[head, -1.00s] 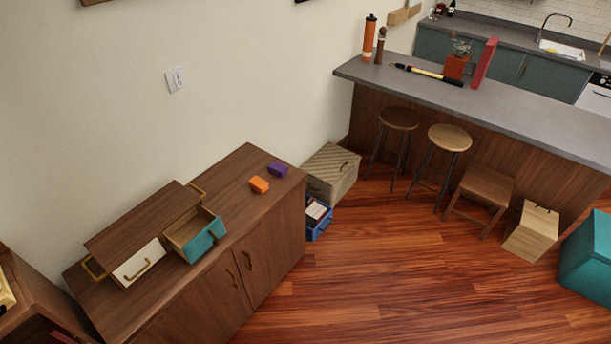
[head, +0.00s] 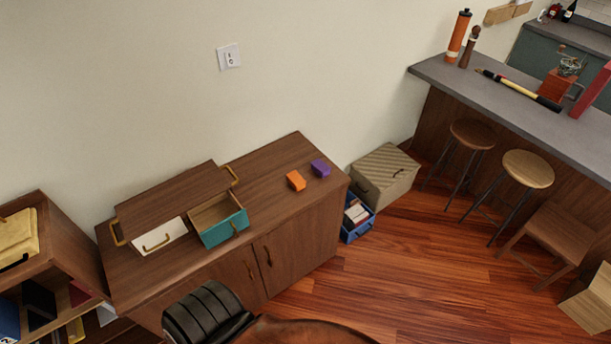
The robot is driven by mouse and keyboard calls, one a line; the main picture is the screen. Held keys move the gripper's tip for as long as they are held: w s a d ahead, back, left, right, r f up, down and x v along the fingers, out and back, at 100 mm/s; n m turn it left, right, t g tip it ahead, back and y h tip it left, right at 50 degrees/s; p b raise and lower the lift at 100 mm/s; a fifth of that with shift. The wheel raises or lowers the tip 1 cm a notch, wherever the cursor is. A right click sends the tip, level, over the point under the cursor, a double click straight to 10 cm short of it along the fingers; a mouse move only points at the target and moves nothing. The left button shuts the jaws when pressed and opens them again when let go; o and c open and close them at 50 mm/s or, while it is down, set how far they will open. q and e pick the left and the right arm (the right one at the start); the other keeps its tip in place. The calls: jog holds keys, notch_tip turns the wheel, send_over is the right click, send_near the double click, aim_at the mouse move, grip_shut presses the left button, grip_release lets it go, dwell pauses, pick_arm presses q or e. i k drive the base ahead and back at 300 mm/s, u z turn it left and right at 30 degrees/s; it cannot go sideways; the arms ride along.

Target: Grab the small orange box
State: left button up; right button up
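The small orange box (head: 296,181) sits on top of the brown wooden cabinet (head: 268,165), toward its right end. A small purple box (head: 321,168) lies just right of it, with a narrow gap between them. Neither of my grippers shows in the head view, and nothing touches the orange box.
A drawer unit with an open teal drawer (head: 222,225) and a shut white drawer (head: 158,236) stands on the cabinet's left part. A black padded seat (head: 205,312) is in front of the cabinet. A ridged box (head: 385,177) and blue crate (head: 357,219) stand right of it. Floor (head: 410,285) is clear.

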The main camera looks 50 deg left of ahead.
aim_at(294, 178)
jog(key=u, duration=0.45)
jog(key=i, duration=0.65)
jog(key=u, duration=0.55)
